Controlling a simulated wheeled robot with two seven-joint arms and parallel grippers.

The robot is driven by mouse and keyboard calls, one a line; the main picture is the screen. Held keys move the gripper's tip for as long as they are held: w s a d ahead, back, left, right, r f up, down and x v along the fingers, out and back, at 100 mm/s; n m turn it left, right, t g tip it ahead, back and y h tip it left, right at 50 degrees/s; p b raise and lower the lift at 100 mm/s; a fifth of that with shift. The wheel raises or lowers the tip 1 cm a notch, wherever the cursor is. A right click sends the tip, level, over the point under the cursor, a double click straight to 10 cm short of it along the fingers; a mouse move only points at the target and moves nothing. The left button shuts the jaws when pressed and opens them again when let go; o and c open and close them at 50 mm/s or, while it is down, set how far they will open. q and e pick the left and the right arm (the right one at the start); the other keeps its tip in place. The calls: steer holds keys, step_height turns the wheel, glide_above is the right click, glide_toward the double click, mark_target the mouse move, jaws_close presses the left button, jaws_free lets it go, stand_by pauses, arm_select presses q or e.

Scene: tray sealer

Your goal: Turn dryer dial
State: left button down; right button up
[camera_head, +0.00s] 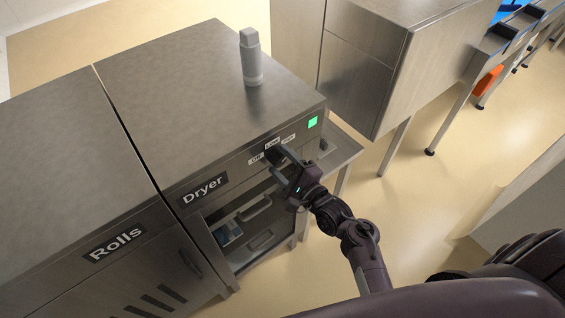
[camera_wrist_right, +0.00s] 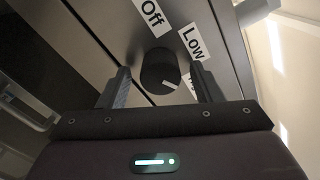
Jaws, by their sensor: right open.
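The dryer (camera_head: 222,165) is a steel cabinet labelled "Dryer". Its black round dial (camera_wrist_right: 159,70) is on the front panel, with "Off", "Low" and a third, partly hidden label around it. The dial's white mark points toward the third label, at the lower right in the right wrist view. My right gripper (camera_head: 279,161) is at the panel and hides most of the dial in the head view. In the right wrist view its open fingers (camera_wrist_right: 160,88) stand on either side of the dial, with gaps visible. My left gripper is not in view.
A green light (camera_head: 313,122) is on the panel right of the labels. A grey bottle-like object (camera_head: 250,58) stands on the dryer top. Below the panel is an open bay with a tray (camera_head: 255,208) inside. The Rolls cabinet (camera_head: 60,190) adjoins on the left.

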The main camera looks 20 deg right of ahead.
steer(key=shift+s+d+f, duration=0.1)
steer(key=shift+s, duration=0.25)
steer(key=b+v, duration=0.2)
steer(key=v, duration=0.5)
steer(key=shift+b, duration=0.35)
